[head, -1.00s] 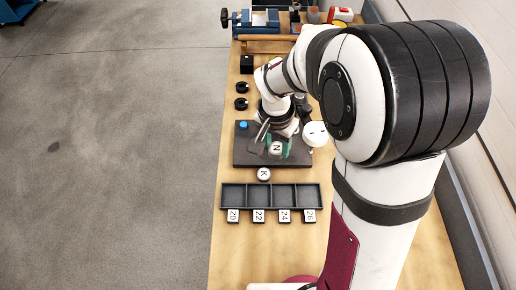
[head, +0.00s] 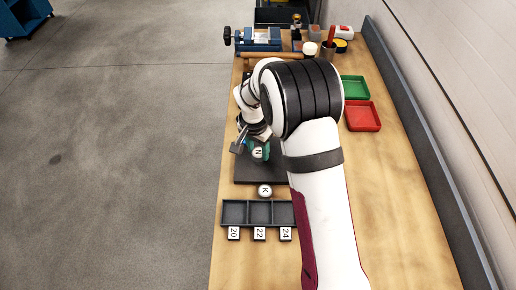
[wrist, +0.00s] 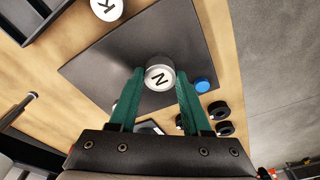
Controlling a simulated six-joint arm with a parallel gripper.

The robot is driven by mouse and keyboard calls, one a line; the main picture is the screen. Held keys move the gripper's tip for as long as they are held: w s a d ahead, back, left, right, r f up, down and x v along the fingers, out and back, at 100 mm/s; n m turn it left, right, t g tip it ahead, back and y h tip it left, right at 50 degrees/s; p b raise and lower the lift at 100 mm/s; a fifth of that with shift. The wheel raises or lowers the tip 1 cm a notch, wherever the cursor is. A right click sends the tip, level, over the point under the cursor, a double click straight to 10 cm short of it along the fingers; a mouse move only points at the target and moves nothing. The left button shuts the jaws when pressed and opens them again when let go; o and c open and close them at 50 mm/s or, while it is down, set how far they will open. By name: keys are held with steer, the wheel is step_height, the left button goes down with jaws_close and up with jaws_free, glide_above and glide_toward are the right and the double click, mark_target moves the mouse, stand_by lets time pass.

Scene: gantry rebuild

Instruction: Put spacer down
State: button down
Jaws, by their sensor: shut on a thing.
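My gripper (wrist: 158,90) has green fingers. It is shut on a silver round spacer marked N (wrist: 159,77), whose lettered face shows in the wrist view. In the head view the N spacer (head: 258,153) is over the dark mat (head: 250,175), with my gripper around it. I cannot tell whether the spacer touches the mat. A second round piece marked K (head: 265,191) stands on the wood in front of the mat, apart from my gripper. It also shows at the top of the wrist view (wrist: 107,8).
A black compartment tray (head: 258,213) with number tags is at the front. A blue button (wrist: 202,83) and black knobs (wrist: 218,109) lie to the right in the wrist view. A green tray (head: 355,88), a red tray (head: 362,116) and a blue vise (head: 262,39) are farther back.

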mark_target(255, 157)
steer(key=shift+f, duration=0.15)
steer(key=shift+c, duration=1.8)
jaws_free()
step_height(255, 157, up, 12)
steer(key=s, duration=0.1)
steer(key=s+d+r+y, duration=0.1)
steer(key=s+d+r, duration=0.2)
steer(key=s, duration=0.4)
steer(key=s+d+r, duration=0.3)
steer(key=s+r, duration=0.1)
steer(key=s, duration=0.2)
steer(key=s+d+f+n+g+y, duration=0.1)
steer(key=s+f, duration=0.1)
steer(key=s, duration=1.5)
steer(key=shift+s+y, duration=0.25)
steer(key=shift+y, duration=0.05)
